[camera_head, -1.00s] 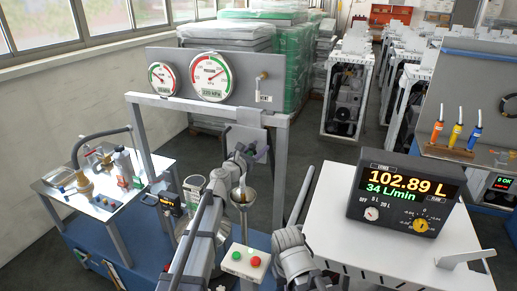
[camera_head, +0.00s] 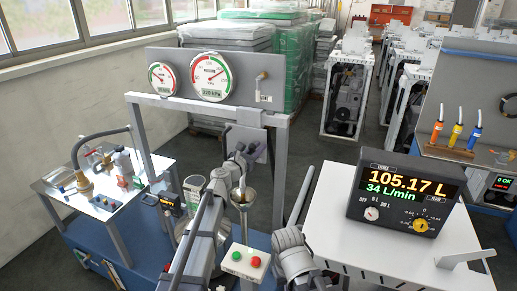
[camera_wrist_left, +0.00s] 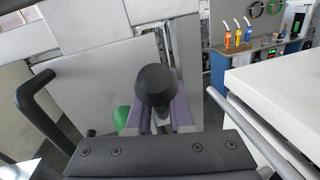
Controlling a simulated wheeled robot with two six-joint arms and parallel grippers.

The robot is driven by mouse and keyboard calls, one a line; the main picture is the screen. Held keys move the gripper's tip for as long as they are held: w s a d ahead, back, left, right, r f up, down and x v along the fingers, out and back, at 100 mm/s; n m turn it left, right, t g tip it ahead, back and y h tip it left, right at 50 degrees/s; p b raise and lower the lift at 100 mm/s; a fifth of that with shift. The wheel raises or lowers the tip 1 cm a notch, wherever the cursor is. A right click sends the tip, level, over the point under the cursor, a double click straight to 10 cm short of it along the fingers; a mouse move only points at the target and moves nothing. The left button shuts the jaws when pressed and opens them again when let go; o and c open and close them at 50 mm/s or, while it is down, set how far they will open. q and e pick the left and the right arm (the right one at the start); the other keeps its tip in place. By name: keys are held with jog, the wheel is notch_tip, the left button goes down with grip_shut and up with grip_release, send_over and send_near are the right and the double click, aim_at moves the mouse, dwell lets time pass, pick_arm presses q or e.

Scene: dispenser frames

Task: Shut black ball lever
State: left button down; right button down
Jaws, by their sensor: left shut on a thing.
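The black ball (camera_wrist_left: 155,84) of the lever shows in the middle of the left wrist view. It sits between the purple-grey fingers of my left gripper (camera_wrist_left: 157,112), which is shut on it. In the head view my left gripper (camera_head: 244,160) is small and dark, in front of the grey plate below the gauge panel. The ball and lever are hard to make out there. The meter (camera_head: 408,195) reads 105.17 L and 34 L/min. My right arm shows at the bottom, but its gripper is out of view.
The gauge panel (camera_head: 272,62) with two round gauges stands behind my left gripper. A brass funnel (camera_head: 243,197) and a button box (camera_head: 246,261) with green and red buttons are close below. A white table (camera_head: 337,235) is at right, a bench with fittings (camera_head: 52,188) at left.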

dwell(0.9)
pick_arm(q)
jog(key=shift+w+d+r+g+p, duration=0.1)
jog(key=shift+w+r+g+p, duration=0.15)
jog(key=shift+p, duration=0.65)
jog(key=shift+w+f+g+p, duration=0.1)
jog(key=shift+w+g+p, duration=0.1)
jog(key=shift+g+p, duration=0.3)
jog(key=shift+f+y, duration=0.1)
jog(key=shift+y, duration=0.2)
jog(key=c, duration=0.8)
grip_release()
jog(key=shift+s, duration=0.15)
